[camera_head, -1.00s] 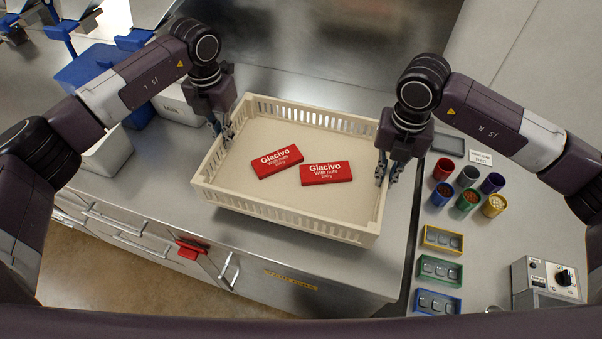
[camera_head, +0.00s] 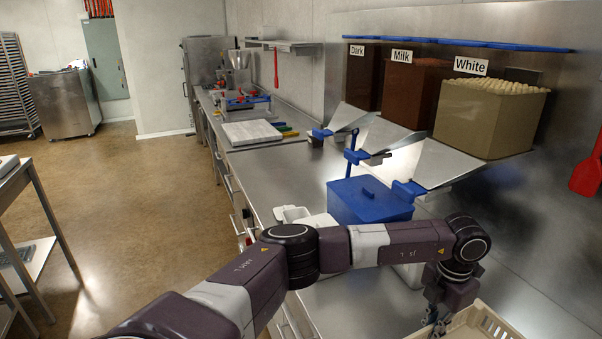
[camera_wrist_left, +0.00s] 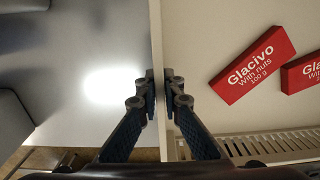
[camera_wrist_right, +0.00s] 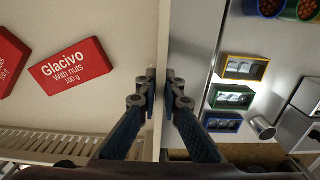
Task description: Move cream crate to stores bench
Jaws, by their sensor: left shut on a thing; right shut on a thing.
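The cream crate (camera_head: 474,324) shows only as a slotted corner at the bottom right of the head view. My left gripper (camera_head: 437,326) is at its wall there. In the left wrist view my left gripper (camera_wrist_left: 166,88) is shut on the crate's side wall (camera_wrist_left: 157,40), one finger on each side. In the right wrist view my right gripper (camera_wrist_right: 161,88) is shut on the opposite wall (camera_wrist_right: 163,40). Two red Glacivo bars lie flat inside; one shows in the left wrist view (camera_wrist_left: 252,65) and one in the right wrist view (camera_wrist_right: 71,67). My right gripper is outside the head view.
A steel bench (camera_head: 270,180) runs along the wall, with a blue lidded bin (camera_head: 365,203) near my left arm. Dark, Milk and White hoppers (camera_head: 490,118) hang above with chutes. Open floor (camera_head: 165,200) lies left, beside a table (camera_head: 22,200). Small trays (camera_wrist_right: 242,67) stand right of the crate.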

